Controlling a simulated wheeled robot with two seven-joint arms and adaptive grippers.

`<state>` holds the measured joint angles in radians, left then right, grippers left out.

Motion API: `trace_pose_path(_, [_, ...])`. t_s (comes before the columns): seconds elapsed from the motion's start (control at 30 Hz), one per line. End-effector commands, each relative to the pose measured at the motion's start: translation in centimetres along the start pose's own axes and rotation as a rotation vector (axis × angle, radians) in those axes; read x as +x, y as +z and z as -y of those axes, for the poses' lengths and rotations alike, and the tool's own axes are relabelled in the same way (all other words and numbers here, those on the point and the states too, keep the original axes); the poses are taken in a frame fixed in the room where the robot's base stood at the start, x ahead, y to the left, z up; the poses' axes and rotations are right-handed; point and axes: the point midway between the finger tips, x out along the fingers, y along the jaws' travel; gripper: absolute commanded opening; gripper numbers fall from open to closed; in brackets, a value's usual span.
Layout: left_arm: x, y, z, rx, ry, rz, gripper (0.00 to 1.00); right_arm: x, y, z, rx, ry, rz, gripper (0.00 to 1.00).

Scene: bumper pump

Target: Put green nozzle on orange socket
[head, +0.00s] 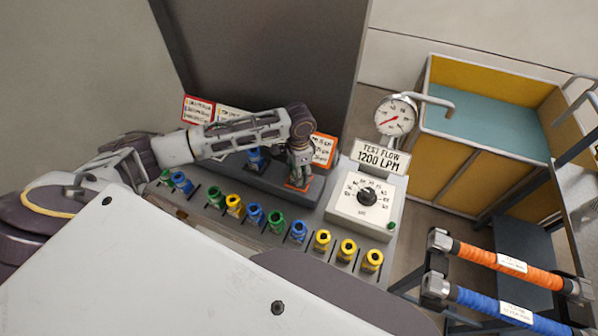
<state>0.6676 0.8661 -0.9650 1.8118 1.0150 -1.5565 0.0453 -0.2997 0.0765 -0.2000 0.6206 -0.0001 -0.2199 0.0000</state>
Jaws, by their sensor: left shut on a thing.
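My left gripper (299,174) points down over the orange-edged socket (291,187) on the raised dark strip of the panel. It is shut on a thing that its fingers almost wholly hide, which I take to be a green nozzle. I cannot tell whether that piece touches or sits in the socket. Other green nozzles stand in the front row: one at the left end (165,176), one further along (215,196) and one near the middle (276,222). My right gripper is not in view.
A blue nozzle (257,158) stands on the raised strip left of the gripper. Blue and yellow nozzles (372,260) share the front row. Right of the socket are a dial box (367,206) and a pressure gauge (395,115). Orange (500,260) and blue hoses lie at right.

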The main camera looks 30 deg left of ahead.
Motion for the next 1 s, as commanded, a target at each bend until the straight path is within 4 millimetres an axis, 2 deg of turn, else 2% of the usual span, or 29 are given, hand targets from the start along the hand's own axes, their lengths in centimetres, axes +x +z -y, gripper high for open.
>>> trace_pose_path(0.47, [0.52,0.01,0.04,0.0,-0.001,0.0,0.17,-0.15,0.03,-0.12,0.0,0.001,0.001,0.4])
trace_pose_path(0.5, [0.6,0.04,0.04,0.0,0.0,0.001,0.49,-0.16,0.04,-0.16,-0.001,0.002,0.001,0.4])
trace_pose_path(0.67, [0.59,0.03,0.04,0.0,-0.001,0.0,0.7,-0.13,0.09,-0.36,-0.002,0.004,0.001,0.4])
trace_pose_path(1.0, [0.55,0.02,0.05,0.0,-0.001,0.0,0.7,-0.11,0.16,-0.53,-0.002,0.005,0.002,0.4])
